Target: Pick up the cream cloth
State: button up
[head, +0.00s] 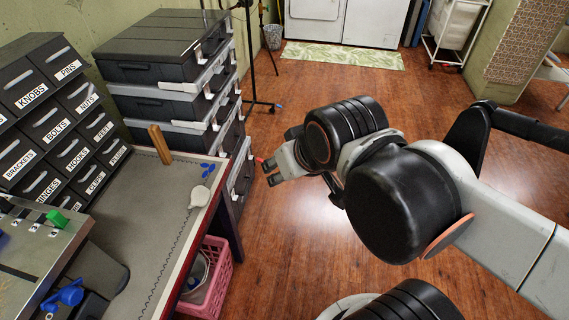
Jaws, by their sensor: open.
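A small pale cream piece (199,196) lies near the right edge of the workbench (160,220). It may be the cream cloth, but it is too small to tell for sure. My gripper (266,171) is open and empty, held out over the floor to the right of the bench and apart from the pale piece. Its fingers point left, towards the stacked cases. No other cloth shows clearly.
Small blue items (208,171) and a wooden block (159,145) are on the bench. Stacked black cases (150,47) and labelled drawers (45,115) stand behind and left. A pink basket (214,290) sits below the bench edge. The wooden floor (300,230) is mostly clear.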

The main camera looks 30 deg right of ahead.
aim_at(200, 196)
jog(key=u, duration=1.55)
jog(key=z, duration=1)
jog(key=i+l+u, duration=0.15)
jog(key=l+u, duration=0.15)
jog(key=l, duration=0.6)
jog(key=l+u, duration=0.3)
jog(key=l, duration=0.55)
